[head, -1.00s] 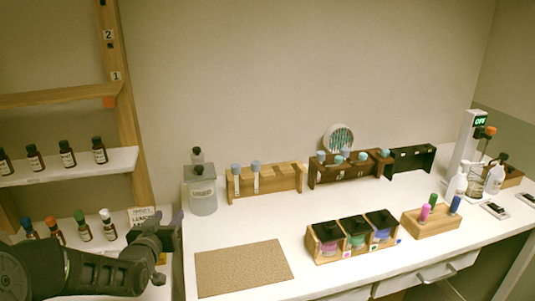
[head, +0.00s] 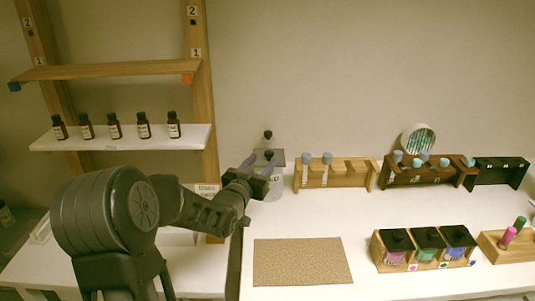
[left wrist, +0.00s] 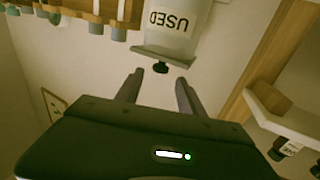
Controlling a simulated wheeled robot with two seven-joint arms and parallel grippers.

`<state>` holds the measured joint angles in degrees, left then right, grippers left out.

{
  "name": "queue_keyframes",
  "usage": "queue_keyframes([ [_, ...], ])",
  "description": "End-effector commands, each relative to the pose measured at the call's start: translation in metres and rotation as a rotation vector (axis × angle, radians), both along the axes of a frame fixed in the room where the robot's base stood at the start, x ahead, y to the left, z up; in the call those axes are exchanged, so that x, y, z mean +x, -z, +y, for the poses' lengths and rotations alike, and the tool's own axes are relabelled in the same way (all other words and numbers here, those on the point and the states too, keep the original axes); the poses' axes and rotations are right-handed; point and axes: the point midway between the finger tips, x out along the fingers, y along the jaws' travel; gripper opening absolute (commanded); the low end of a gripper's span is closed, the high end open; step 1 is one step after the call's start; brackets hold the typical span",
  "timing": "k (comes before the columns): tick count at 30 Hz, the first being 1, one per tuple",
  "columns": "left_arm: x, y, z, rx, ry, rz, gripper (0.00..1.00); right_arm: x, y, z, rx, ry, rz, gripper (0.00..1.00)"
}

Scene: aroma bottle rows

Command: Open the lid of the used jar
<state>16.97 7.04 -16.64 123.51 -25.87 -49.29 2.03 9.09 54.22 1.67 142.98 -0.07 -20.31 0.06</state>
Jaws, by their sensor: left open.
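The used jar (head: 274,190) is a translucent grey jar at the left back of the white counter. Its flat lid (head: 262,160) with a black knob (head: 268,155) is on it. In the left wrist view the jar (left wrist: 172,22) appears upside down with its USED label, and the lid (left wrist: 163,56) and knob (left wrist: 160,68) point toward my fingers. My left gripper (head: 258,168) is open; it also shows in the left wrist view (left wrist: 158,88). Its fingers are spread either side of the knob's line, with a gap to the knob. In the head view it partly covers the jar. My right gripper is not in view.
A shelf (head: 120,137) with several dark bottles stands left of the jar. A wooden rack (head: 337,180) with blue-capped vials is close to its right. A cork mat (head: 302,262) lies in front, and a wooden holder (head: 424,266) with three black-lidded jars stands further right.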

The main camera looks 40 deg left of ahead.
Motion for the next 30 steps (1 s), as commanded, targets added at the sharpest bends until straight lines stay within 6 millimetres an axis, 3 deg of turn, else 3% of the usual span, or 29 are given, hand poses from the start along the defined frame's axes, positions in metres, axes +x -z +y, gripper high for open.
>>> queue_keyframes([
  [9,0.041,-0.001,0.01,0.001,0.001,0.001,0.46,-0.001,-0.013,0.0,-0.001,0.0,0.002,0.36],
  [19,0.045,0.0,0.012,0.001,0.0,0.0,0.46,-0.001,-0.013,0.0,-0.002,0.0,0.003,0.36],
  [30,0.044,0.0,0.012,0.001,0.0,0.0,0.15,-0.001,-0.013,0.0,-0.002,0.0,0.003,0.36],
])
